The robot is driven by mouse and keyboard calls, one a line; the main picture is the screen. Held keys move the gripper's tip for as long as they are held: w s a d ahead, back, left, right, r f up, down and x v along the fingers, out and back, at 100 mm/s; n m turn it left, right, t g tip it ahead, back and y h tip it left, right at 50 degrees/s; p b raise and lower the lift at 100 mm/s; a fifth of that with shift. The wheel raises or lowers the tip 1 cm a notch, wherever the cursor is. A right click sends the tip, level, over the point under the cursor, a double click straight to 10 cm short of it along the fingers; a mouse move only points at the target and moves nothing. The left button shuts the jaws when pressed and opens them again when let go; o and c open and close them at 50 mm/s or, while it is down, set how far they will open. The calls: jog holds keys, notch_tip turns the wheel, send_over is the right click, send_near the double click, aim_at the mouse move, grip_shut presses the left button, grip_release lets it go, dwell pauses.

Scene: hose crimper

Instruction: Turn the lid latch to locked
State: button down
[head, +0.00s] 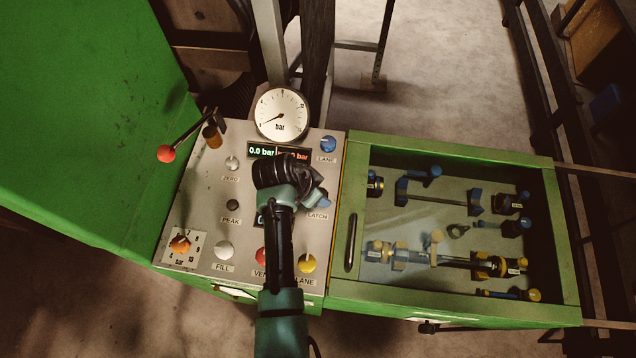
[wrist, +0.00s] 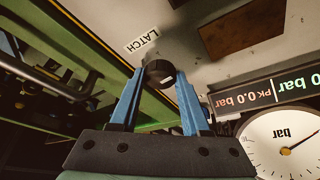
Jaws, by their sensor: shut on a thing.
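The lid latch is a round black knob (wrist: 160,71) with a small pale mark on its rim side, next to a LATCH label (wrist: 141,40) in the wrist view. My gripper (wrist: 160,84) has its two blue fingers on either side of the knob, shut on it. In the head view my gripper (head: 317,197) is over the right part of the panel, above the LATCH label (head: 317,217), and hides the knob. I cannot tell the knob's locked direction. The green-framed lid (head: 450,147) with a clear window lies flat to the right, apparently closed.
A red-balled lever (head: 167,153) stands at the left. The lid's black handle (head: 351,242) is close to my gripper's right.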

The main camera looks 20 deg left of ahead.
jog(key=shift+m, duration=0.5)
jog(key=shift+c, duration=1.8)
grip_release()
jog(key=shift+a+r, duration=0.1)
jog(key=b+v, duration=0.2)
jog(key=v, duration=1)
jog(key=shift+a+r, duration=0.3)
jog(key=shift+r, duration=0.05)
